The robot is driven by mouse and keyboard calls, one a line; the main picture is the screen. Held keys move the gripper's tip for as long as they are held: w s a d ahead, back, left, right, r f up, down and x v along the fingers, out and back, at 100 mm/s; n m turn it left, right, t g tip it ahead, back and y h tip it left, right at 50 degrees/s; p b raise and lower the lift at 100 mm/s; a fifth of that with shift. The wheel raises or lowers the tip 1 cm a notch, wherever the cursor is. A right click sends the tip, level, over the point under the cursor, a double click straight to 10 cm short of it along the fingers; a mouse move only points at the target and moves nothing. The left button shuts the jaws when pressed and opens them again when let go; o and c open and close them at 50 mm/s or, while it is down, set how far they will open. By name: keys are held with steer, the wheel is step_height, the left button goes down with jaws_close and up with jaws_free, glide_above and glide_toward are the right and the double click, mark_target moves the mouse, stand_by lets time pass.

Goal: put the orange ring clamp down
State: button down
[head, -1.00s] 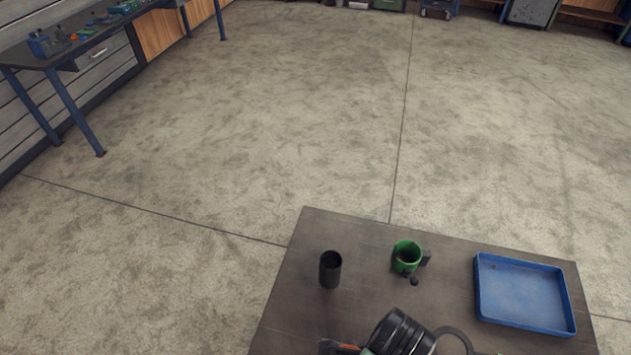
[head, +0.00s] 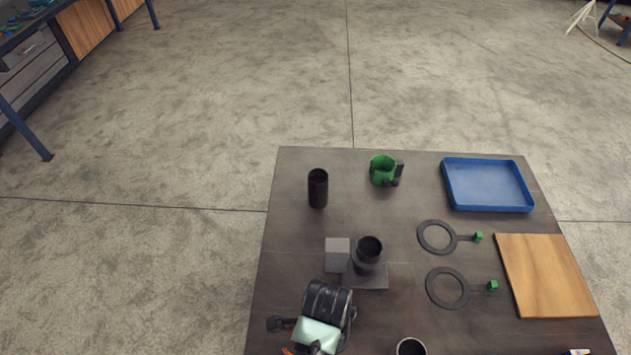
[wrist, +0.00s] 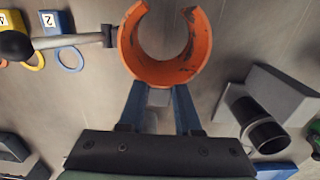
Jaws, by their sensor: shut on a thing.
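The orange ring clamp (wrist: 164,72) is a scuffed C-shaped ring with its gap toward the top of the wrist view. My gripper (wrist: 158,92) is shut on its near side, with a finger at each side of the gripped part. A grey rod with a black knob (wrist: 14,45) reaches the clamp's left side. In the head view my arm hides most of the clamp and gripper; only small orange bits (head: 288,351) show at the bottom edge. I cannot tell whether the clamp touches the table (head: 285,225).
An upright black cylinder (head: 318,188), a green clamp (head: 383,171) and a blue tray (head: 487,209) stand at the back. A black pipe stub (head: 369,250) sits beside a grey block (head: 337,256). Two flat rings (head: 437,237) (head: 448,288) and a wooden board (head: 547,275) lie right.

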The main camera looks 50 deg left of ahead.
steer(key=shift+f, duration=3.05)
steer(key=shift+f, duration=0.1)
steer(key=c, duration=0.6)
jaws_free()
steer(key=shift+f, duration=0.1)
